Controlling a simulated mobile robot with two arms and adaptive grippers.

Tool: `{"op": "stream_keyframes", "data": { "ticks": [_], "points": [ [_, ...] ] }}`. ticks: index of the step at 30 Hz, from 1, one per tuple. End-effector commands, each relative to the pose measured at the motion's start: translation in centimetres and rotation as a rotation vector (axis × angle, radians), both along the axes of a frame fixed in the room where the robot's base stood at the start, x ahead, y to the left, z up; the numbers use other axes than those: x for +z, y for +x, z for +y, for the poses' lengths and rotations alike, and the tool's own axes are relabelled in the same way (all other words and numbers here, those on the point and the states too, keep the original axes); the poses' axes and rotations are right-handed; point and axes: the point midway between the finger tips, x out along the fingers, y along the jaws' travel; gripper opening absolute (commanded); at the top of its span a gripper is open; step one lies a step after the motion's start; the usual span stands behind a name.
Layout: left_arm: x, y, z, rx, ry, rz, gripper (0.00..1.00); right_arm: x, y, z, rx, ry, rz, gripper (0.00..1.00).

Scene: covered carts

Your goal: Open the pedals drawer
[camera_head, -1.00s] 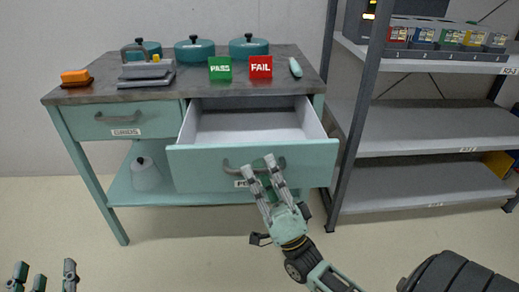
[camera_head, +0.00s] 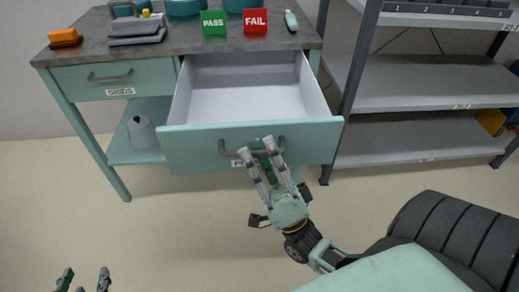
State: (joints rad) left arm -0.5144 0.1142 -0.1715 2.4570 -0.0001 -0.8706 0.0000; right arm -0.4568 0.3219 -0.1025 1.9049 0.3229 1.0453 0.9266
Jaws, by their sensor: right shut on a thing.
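The pedals drawer (camera_head: 190,148) is the right drawer of the teal workbench. It is pulled well out and its grey inside is empty. Its label is mostly covered by my gripper. My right gripper (camera_head: 256,150) is shut on the drawer's dark handle (camera_head: 228,149), at the handle's middle and right part. My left gripper (camera_head: 84,278) shows only its fingertips at the bottom left edge, apart from everything, with a gap between the fingers.
The left drawer (camera_head: 117,79), labelled GRIDS, is closed. The benchtop holds a green PASS block (camera_head: 214,23), a red FAIL block (camera_head: 255,21), an orange block (camera_head: 64,37) and pots. A grey shelf rack (camera_head: 440,82) stands at the right. Floor in front is clear.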

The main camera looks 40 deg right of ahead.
Motion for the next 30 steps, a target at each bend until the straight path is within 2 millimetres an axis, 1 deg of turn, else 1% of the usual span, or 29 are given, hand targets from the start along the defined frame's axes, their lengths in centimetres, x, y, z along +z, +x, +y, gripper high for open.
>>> {"op": "stream_keyframes", "data": {
  "ticks": [2,3,6,14,17,20,30],
  "points": [
    [0.0,0.0,0.0,0.0,0.0,-0.001,0.4,-0.3,0.1,0.0,-0.004,-0.004,0.007,0.0],
    [0.0,0.0,0.0,0.0,0.0,-0.001,0.4,-0.3,0.1,0.0,-0.004,-0.004,0.008,0.11],
    [0.0,0.0,0.0,0.0,0.0,-0.001,0.4,-0.3,0.1,0.0,-0.003,-0.004,0.007,0.18],
    [0.0,0.0,0.0,0.0,0.0,-0.002,0.4,-0.1,0.0,0.0,-0.001,-0.001,0.004,0.18],
    [0.1,0.0,0.0,0.0,-0.001,-0.003,0.4,-0.5,-0.2,0.0,-0.001,-0.001,0.004,0.18],
    [0.1,0.0,0.0,0.0,-0.001,-0.003,0.4,-1.4,-0.9,-0.1,0.0,-0.002,0.007,0.18],
    [0.1,0.0,0.0,0.0,0.0,-0.002,0.4,-6.9,-5.4,-0.5,-0.002,-0.001,0.01,0.18]
  ]
}}
